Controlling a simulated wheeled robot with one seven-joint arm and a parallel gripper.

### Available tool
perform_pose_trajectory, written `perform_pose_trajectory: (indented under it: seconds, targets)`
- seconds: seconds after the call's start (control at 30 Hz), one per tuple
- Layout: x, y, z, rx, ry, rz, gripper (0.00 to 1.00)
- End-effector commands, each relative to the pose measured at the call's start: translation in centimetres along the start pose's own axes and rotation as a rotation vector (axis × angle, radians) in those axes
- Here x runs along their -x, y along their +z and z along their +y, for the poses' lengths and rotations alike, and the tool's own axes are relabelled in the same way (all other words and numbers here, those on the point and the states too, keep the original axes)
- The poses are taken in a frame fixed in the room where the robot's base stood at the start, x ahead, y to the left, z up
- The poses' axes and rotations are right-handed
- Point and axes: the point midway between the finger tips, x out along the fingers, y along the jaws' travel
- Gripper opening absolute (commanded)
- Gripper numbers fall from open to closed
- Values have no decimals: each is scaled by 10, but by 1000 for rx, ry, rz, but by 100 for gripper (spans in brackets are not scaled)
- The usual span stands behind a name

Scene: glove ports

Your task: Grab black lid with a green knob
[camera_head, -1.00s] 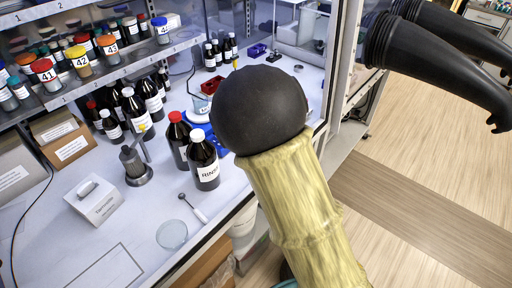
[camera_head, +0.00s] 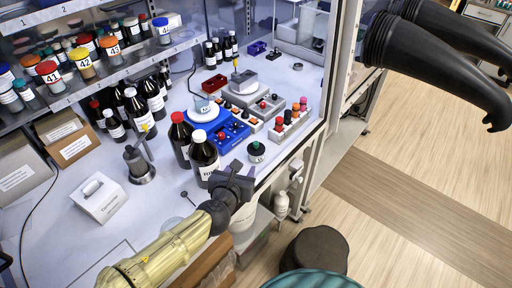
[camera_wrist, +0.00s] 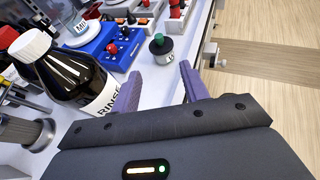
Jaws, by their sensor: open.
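The black lid with a green knob (camera_head: 256,151) stands on the white bench near its front edge, right of the bottles. In the wrist view this lid (camera_wrist: 160,44) is beyond the fingertips, roughly between them in the picture. It has a white label on its front side. My gripper (camera_head: 236,179) is left of and nearer than the lid in the head view, beside the RINSE bottle. In the wrist view my gripper (camera_wrist: 160,76) shows two spread purple fingers with nothing between them. The lid is apart from the fingers.
The RINSE bottle (camera_wrist: 72,76) with a white cap stands close to the left finger. The bench edge drops to the floor on the right. Bottle shelves (camera_head: 90,75) fill the left.

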Motion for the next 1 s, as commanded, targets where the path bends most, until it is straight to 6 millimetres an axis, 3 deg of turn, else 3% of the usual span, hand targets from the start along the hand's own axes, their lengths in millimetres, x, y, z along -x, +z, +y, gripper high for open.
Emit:
perform_pose_trajectory:
  seconds: [0.37, 1.0]
  targets:
    - [-4, 0, 0, -1, 0, 1, 45]
    - [-96, 1, -1, -3, -4, 2, 45]
